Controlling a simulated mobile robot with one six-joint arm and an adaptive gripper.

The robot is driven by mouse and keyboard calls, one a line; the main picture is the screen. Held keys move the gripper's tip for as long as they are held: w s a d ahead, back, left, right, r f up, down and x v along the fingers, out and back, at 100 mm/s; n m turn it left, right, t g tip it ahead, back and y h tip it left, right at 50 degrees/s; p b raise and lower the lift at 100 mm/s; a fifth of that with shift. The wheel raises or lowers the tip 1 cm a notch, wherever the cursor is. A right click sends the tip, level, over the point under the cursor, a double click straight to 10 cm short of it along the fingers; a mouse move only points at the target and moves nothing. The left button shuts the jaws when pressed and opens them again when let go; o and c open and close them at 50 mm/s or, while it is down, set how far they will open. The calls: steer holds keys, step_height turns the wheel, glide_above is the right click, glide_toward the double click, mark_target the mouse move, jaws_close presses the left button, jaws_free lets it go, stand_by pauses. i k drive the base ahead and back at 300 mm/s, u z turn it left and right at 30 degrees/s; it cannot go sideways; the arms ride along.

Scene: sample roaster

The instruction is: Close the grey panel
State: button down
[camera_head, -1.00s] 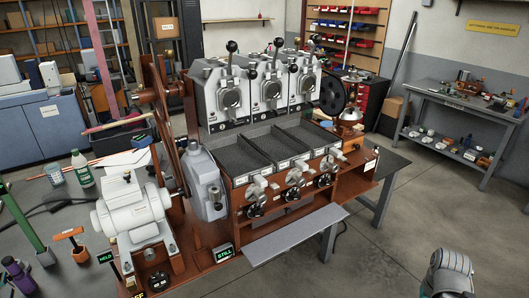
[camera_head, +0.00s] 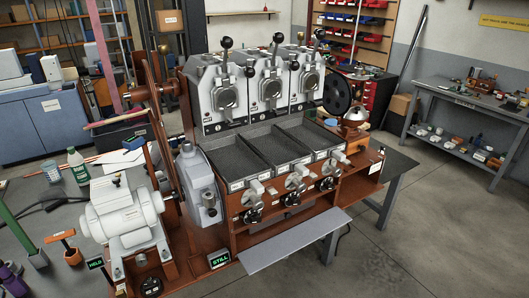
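The grey panel (camera_head: 293,241) is a flat plate at the lower front of the sample roaster (camera_head: 262,190). It sticks out toward me, nearly level, below the row of black knobs. An open brown recess (camera_head: 275,228) shows behind its rear edge. My gripper is not in this view, so I cannot see its fingers.
A white motor (camera_head: 122,212) and a green "STILL" sign (camera_head: 219,259) stand left of the panel. A table leg (camera_head: 329,255) is near the panel's right end. Open floor (camera_head: 430,225) lies to the right. A grey workbench (camera_head: 465,95) stands at the back right.

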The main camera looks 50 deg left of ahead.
mark_target(256, 258)
steer(key=z, duration=0.35)
steer(key=k, duration=0.7)
steer(key=u, duration=2.1)
